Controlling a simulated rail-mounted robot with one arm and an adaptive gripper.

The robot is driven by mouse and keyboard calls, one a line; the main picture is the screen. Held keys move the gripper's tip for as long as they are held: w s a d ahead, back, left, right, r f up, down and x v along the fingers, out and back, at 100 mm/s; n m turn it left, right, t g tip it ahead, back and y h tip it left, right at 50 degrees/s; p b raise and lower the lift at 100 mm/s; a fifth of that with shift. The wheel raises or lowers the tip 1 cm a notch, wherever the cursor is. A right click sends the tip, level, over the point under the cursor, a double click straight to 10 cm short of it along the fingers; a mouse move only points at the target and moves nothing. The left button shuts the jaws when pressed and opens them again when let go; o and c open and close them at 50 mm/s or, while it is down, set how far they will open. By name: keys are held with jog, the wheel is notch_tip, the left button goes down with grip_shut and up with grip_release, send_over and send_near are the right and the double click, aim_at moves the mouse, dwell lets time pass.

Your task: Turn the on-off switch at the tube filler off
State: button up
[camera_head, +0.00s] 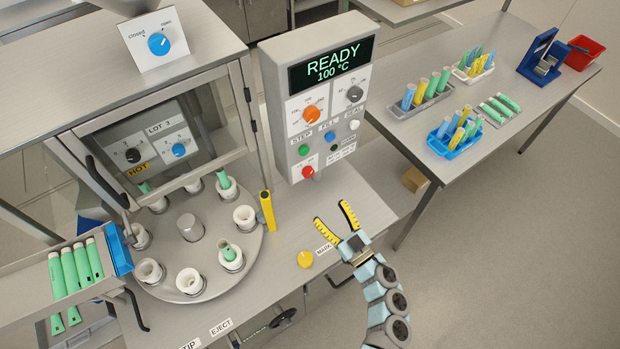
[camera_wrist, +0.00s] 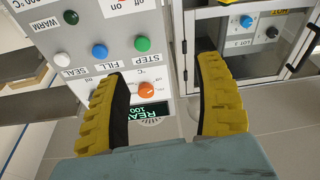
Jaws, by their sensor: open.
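The tube filler's grey control panel (camera_head: 297,88) has a display (camera_head: 333,63) reading READY 100 °C. The on-off switch is a red knob (camera_head: 308,172) at the panel's lower left; its exact setting is too small to read. In the wrist view the panel (camera_wrist: 125,62) appears upside down, with the on and off lettering at the top edge, and I cannot make out the red knob clearly there. My gripper (camera_head: 333,213) is open and empty, below and right of the knob, apart from the panel. In the wrist view its yellow fingers (camera_wrist: 160,72) are spread wide.
Beside the switch are a green STEP button (camera_head: 304,150), a blue FILL button (camera_head: 330,136) and a white SEAL button (camera_head: 354,125). The turntable (camera_head: 215,273) holds white cups.

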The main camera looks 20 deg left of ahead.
aim_at(310, 175)
jog(key=w+d+f+m+h, duration=0.2)
jog(key=w+d+f, duration=0.1)
jog(key=w+f, duration=0.15)
jog(key=shift+g, duration=0.4)
jog(key=x, duration=0.5)
jog(key=b+x, duration=0.1)
jog(key=x, duration=0.5)
jog(key=f+x, duration=0.1)
jog(key=x, duration=0.4)
jog(key=shift+s+a, duration=0.1)
jog(key=shift+a, duration=0.45)
jog(key=c, duration=1.2)
